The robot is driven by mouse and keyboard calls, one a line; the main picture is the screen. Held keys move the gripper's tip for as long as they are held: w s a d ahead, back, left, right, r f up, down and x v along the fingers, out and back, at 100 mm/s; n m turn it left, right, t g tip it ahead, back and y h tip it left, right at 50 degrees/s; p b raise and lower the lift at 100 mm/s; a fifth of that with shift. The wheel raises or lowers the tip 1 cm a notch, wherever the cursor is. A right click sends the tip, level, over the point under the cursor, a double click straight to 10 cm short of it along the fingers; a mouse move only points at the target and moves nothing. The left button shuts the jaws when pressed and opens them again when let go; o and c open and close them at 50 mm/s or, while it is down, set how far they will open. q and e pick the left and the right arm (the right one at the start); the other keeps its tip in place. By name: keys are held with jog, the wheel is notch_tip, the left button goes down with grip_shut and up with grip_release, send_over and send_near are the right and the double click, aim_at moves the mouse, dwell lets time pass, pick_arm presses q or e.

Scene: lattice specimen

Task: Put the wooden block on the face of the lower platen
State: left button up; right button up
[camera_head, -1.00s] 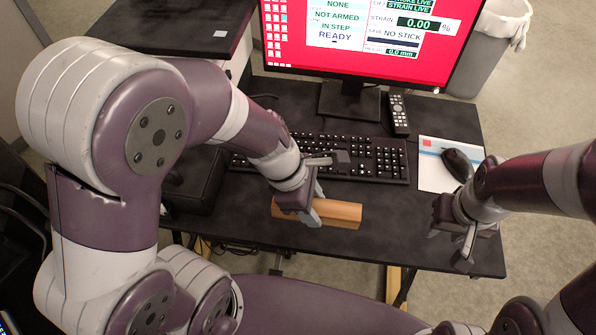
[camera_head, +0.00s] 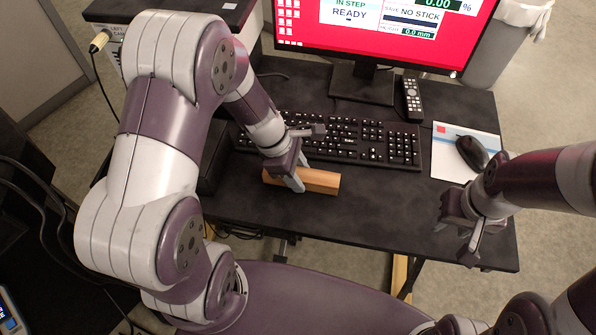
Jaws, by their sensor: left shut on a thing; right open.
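The wooden block (camera_head: 321,181) is an orange-brown bar near the front of the dark desk, in front of the keyboard. My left gripper (camera_head: 296,183) reaches down from the left and is shut on the block near its left half. The gripper hides part of the block. I cannot tell whether the block touches the desk or is just above it. My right gripper (camera_head: 458,236) is open and empty over the desk's front right corner. The lower platen is not in view.
The desk (camera_head: 385,215) carries a black keyboard (camera_head: 365,142), a remote (camera_head: 412,98), a mouse (camera_head: 471,152) on a mat (camera_head: 448,165), and a monitor (camera_head: 375,30) with a red screen. A grey bin (camera_head: 510,45) stands behind right. The desk's front middle is clear.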

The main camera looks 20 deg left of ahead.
pick_arm(q)
jog(key=o, duration=1.1)
jog(key=shift+f, duration=0.1)
